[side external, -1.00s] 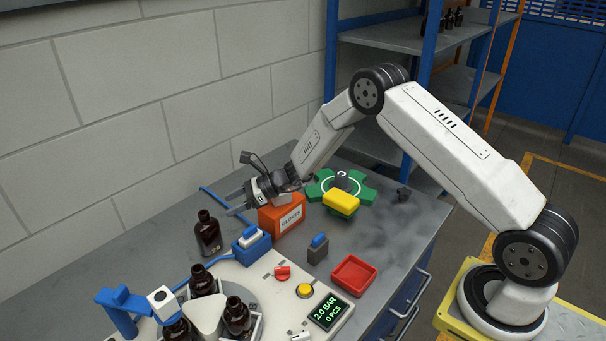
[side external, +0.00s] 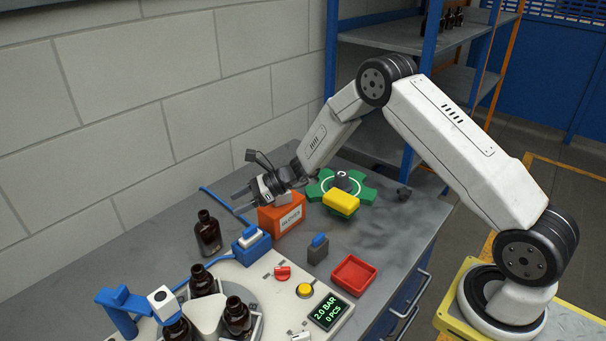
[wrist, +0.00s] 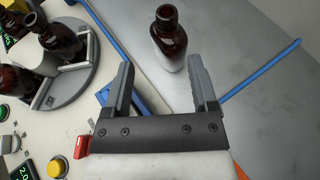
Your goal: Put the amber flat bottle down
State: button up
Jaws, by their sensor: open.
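The amber flat bottle (side external: 208,233) stands upright on the grey bench, left of the blue and white block. In the wrist view the bottle (wrist: 170,45) stands just beyond the fingertips, apart from them. My gripper (side external: 236,201) is open and empty, up and to the right of the bottle in the side view. In the wrist view my gripper (wrist: 160,78) shows both fingers spread with nothing between them but the bench and a blue hose.
A round fixture (wrist: 70,80) holds several amber bottles. A blue block (side external: 252,248), an orange box (side external: 283,217), a yellow block (side external: 341,203) on a green part and a red tray (side external: 353,275) stand nearby. A blue hose (wrist: 262,68) crosses the bench. Bench behind the bottle is clear.

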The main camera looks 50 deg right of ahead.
jog(key=s+n+g, duration=0.1)
jog(key=s, duration=0.1)
jog(key=s+a+r+n+g+h, duration=0.1)
jog(key=s+n, duration=0.1)
jog(key=s+n+g, duration=0.1)
jog(key=s, duration=0.1)
jog(key=shift+s+a+r+n, duration=0.2)
jog(key=shift+s+r+n, duration=0.1)
jog(key=shift+r+n, duration=0.1)
jog(key=s+d+r+n+h, duration=0.2)
jog(key=s+n+h, duration=0.1)
jog(key=s+n, duration=0.3)
jog(key=s+d+r+n+g+h, duration=0.1)
jog(key=s+d+r+n+h, duration=0.1)
jog(key=s+n, duration=0.5)
jog(key=s+d+r+n+g+h, duration=0.1)
jog(key=s+n+h, duration=0.3)
jog(key=s, duration=0.6)
jog(key=d+n, duration=0.1)
jog(key=n, duration=0.1)
jog(key=shift+r+n+h, duration=0.4)
